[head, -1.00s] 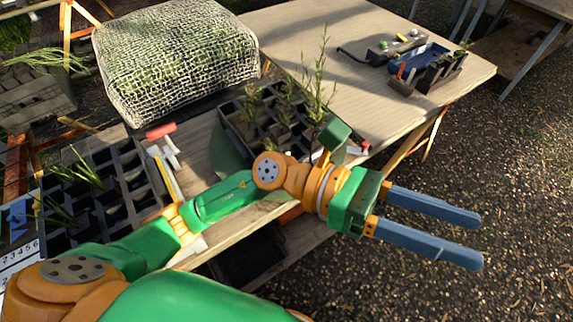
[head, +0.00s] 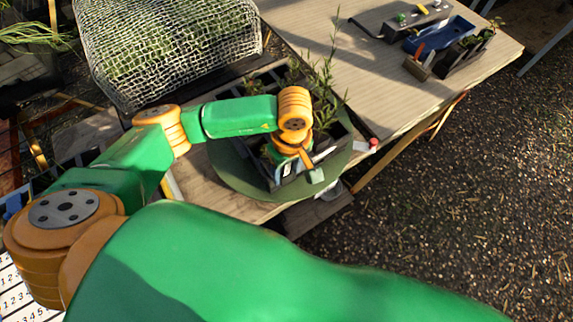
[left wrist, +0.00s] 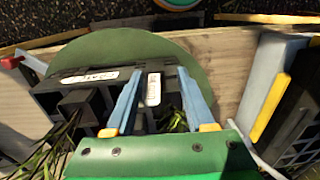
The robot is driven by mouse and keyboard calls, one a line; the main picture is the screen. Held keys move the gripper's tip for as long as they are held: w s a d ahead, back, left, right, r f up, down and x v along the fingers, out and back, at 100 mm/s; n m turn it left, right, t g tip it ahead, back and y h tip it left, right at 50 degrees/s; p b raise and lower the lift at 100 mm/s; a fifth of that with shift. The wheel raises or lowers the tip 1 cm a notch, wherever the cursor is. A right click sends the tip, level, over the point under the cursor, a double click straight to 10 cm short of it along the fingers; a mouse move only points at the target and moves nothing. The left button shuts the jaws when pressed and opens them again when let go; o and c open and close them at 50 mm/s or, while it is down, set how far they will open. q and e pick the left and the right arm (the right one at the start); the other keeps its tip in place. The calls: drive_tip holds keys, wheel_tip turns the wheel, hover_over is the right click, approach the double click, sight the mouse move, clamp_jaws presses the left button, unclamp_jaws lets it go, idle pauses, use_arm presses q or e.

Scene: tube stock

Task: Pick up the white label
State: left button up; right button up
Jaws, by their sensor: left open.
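My left gripper (left wrist: 159,72) is open, its two blue fingers pointing down at a black plant tray (left wrist: 70,92) in the left wrist view. A white label (left wrist: 153,90) with dark marks shows between the fingers, near the left one. I see no clear contact. A second white strip with dark print (left wrist: 90,77) lies along the tray's edge to the left. The tray stands on a round green disc (left wrist: 205,62).
Leafy plants (head: 318,70) rise from the tray beside my wrist. A netted block (head: 165,45) stands behind it. A blue bin (head: 440,57) and small boxes stand at the table's far right. A red-ended item (head: 373,143) lies near the front edge. The table's middle (head: 340,40) is clear.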

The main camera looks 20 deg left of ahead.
use_arm(q)
drive_tip(key=shift+w+a+f, duration=0.1)
drive_tip(key=shift+w+f, duration=0.65)
drive_tip(key=shift+f, duration=0.2)
drive_tip(key=shift+w, duration=0.1)
drive_tip(key=shift+c, duration=1.2)
drive_tip(key=c, duration=0.4)
drive_tip(key=shift+s+r, duration=0.1)
drive_tip(key=shift+s, duration=0.15)
clamp_jaws()
use_arm(e)
drive_tip(key=shift+w+a, duration=0.1)
drive_tip(key=shift+w, duration=0.55)
use_arm(q)
drive_tip(key=shift+w, duration=0.15)
